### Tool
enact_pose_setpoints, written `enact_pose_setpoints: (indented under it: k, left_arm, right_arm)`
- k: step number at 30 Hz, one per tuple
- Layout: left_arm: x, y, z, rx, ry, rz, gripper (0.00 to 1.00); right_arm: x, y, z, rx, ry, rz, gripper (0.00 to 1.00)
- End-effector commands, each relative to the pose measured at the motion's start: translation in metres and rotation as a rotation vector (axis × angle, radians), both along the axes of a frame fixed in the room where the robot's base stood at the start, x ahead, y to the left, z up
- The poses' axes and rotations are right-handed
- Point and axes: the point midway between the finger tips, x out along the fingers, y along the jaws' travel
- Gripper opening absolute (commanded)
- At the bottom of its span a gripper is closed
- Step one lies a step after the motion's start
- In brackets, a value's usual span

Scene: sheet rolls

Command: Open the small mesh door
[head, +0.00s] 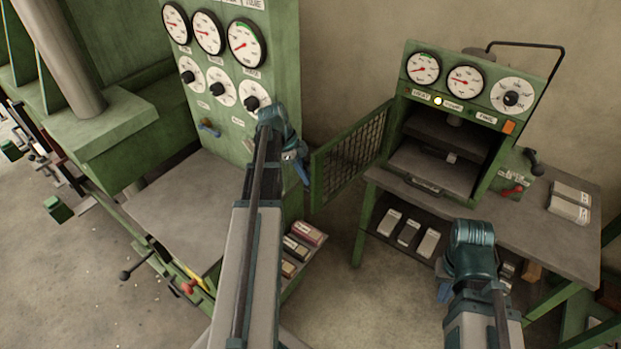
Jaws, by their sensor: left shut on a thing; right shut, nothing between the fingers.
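The small mesh door (352,152) has a green frame and dark wire mesh. It stands swung open to the left of the small green press cabinet (492,92), whose dark opening is exposed. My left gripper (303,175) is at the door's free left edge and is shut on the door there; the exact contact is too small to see. My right gripper (443,292) is shut and empty, low in front of the cabinet's table and partly hidden by its own wrist.
The cabinet stands on a grey-topped table (545,222) with packets on its right end and boxes on the shelf below. A large green machine with a gauge panel (228,75) stands left, close to my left arm. Floor shows between them.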

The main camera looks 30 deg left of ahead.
Motion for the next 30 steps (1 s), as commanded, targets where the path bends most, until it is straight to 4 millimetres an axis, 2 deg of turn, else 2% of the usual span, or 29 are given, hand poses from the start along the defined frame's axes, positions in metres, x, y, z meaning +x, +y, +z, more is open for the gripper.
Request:
enact_pose_setpoints:
  k: [10,11,15,25,30]
  left_arm:
    - [-0.0024,0.0014,-0.0003,0.002,0.008,0.002,0.00]
    - [-0.0024,0.0014,-0.0003,0.002,0.008,0.002,0.21]
    - [-0.0016,0.0012,-0.0002,0.001,0.005,0.002,0.46]
    - [-0.0002,0.0008,0.0007,0.000,0.002,0.001,0.47]
    - [-0.0009,0.0027,0.0074,0.001,0.001,0.002,0.47]
  right_arm:
    - [0.0000,0.0000,0.0001,0.000,0.000,0.000,0.00]
    - [0.0000,0.0000,0.0001,0.000,0.000,0.000,0.00]
    - [-0.0001,0.0000,0.0001,0.000,0.000,0.000,0.00]
    - [-0.0001,0.0001,0.0008,0.000,0.000,0.000,0.00]
    - [0.0000,0.0000,0.0074,0.000,0.000,0.000,0.00]
